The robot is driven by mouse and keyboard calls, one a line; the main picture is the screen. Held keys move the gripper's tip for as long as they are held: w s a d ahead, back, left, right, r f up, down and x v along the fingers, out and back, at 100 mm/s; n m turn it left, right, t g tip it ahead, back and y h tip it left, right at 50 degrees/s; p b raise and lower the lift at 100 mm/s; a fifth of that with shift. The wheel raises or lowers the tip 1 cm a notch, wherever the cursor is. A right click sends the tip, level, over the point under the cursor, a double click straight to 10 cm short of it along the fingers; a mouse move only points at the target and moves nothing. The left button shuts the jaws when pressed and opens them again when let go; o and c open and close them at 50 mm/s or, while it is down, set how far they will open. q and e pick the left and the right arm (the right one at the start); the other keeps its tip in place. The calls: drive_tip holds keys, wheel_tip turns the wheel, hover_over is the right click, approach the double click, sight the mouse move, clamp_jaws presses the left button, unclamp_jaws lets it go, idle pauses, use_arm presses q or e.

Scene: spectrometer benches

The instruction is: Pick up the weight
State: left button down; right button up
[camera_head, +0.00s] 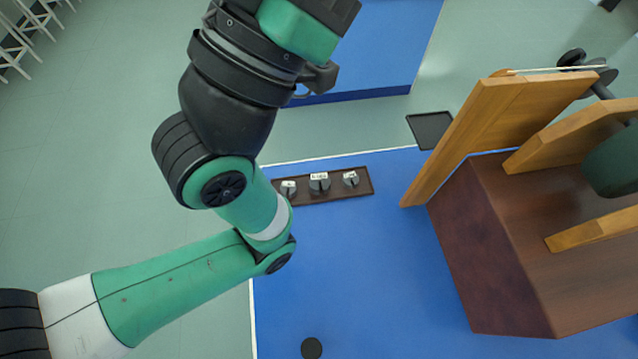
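Three small grey weights stand in a row in a shallow dark brown tray (333,199) near the far edge of the blue surface. They are the left weight (288,189), the middle weight (319,184) and the right weight (351,180). Each has a white label on top, too small to read surely. My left arm comes in from the lower left and bends up past the tray's left end, close to the left weight in the picture. No fingertips of my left gripper show; the arm runs out at the top edge. My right gripper is not in view.
A brown box with wooden boards (490,120) and a dark green cylinder (612,165) stands at the right. A small black tray (430,130) lies beside it. A black disc (311,348) is at the bottom. The blue surface (345,265) between is clear.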

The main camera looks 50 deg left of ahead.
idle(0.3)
use_arm(q)
unclamp_jaws()
idle(0.4)
